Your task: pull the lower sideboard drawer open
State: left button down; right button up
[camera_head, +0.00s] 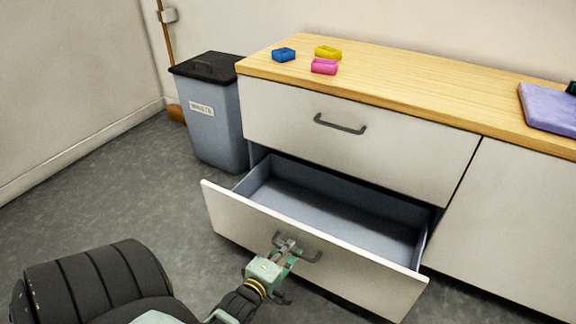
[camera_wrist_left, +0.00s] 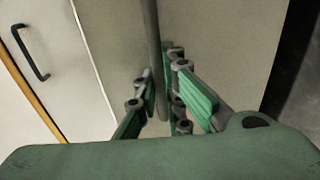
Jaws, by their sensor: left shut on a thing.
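The sideboard's lower drawer (camera_head: 330,262) stands well open in the head view, its grey inside visible and empty. Its dark bar handle (camera_head: 312,254) is on the white front. My left gripper (camera_head: 287,247) is shut on this handle. In the left wrist view the handle (camera_wrist_left: 154,50) runs between the fingers of my left gripper (camera_wrist_left: 160,95). The upper drawer (camera_head: 350,140) is shut, with its own dark handle (camera_head: 340,124). My right gripper is not in view.
A grey waste bin (camera_head: 213,125) with a black lid stands left of the sideboard. Blue (camera_head: 284,55), yellow (camera_head: 328,52) and pink (camera_head: 324,67) pieces and a purple slab (camera_head: 550,108) lie on the wooden top. Grey floor (camera_head: 120,190) is clear at left.

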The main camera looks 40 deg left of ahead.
pick_arm(q)
jog(key=c, duration=1.8)
grip_release()
jog(key=shift+c, duration=0.2)
jog(key=v, duration=1.2)
jog(key=shift+a, duration=0.1)
